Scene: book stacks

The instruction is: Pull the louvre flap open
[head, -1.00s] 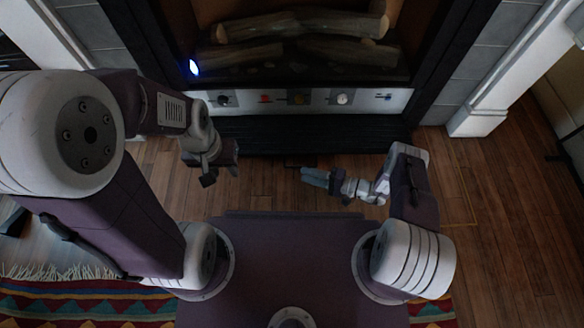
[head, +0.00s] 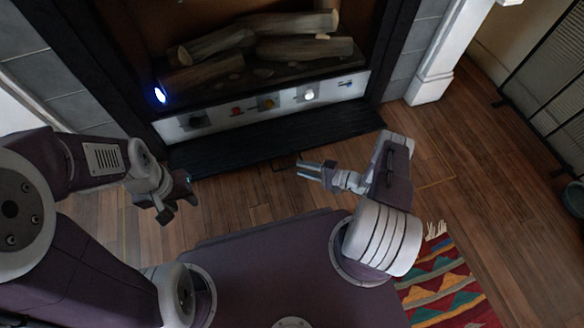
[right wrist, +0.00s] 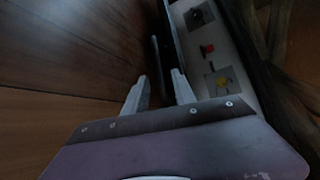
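The black slatted louvre flap (head: 280,135) is a long dark strip under the control panel of the fireplace; I cannot tell how far it is open. A thin dark bar (head: 286,165) juts out at its front edge, and a dark bar (right wrist: 155,62) stands ahead of the fingertips in the right wrist view. My right gripper (head: 302,168) is just in front of the flap, pointing left. Its fingers (right wrist: 160,82) are apart in the right wrist view with nothing held. My left gripper (head: 180,207) is left of it, over the floor, its fingers apart and empty.
The control panel (head: 262,105) carries several coloured knobs, with a blue light (head: 160,95) at its left and logs (head: 295,48) behind. A white pillar (head: 437,75) stands at the right. Bare wooden floor (head: 460,170) and a patterned rug (head: 445,285) lie to the right.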

